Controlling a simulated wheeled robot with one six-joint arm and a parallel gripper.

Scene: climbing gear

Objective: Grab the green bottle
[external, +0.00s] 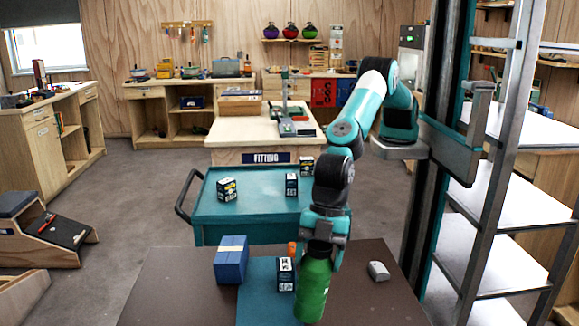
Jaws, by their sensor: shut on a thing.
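The jaws hide the bottle's neck and cap. I cannot tell whether the bottle's base touches the table.
A small dark box (285,275) and an orange item (292,250) stand close left of the bottle. A blue box (231,260) is farther left, and a grey-white object (379,271) lies to the right. A teal cart (255,205) with small boxes stands behind.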

